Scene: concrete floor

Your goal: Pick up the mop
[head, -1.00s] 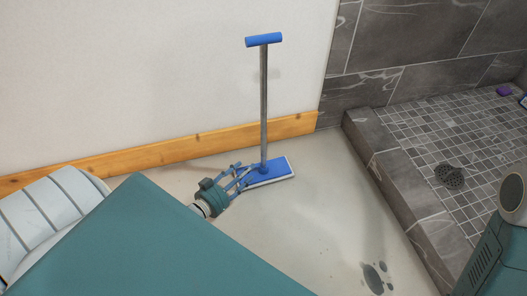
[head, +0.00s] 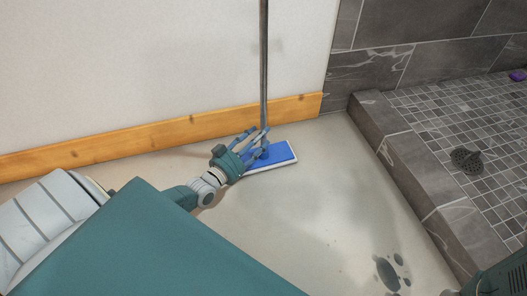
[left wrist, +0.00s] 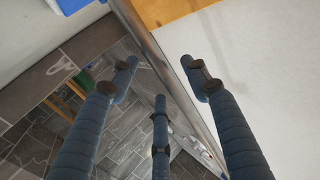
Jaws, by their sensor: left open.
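The mop stands upright on the floor near the wall, with a grey metal pole (head: 263,65) and a flat blue head with a white edge (head: 281,153). In the head view its top handle is out of the frame. My left gripper (head: 260,139) is at the bottom of the pole, just above the mop head. In the left wrist view the pole (left wrist: 165,62) runs between the spread fingers of my left gripper (left wrist: 160,75). The fingers are open and do not close around it. My right gripper is not in view.
A wooden baseboard (head: 150,136) runs along the white wall (head: 130,60) behind the mop. Grey spots (head: 388,272) mark the open floor in front.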

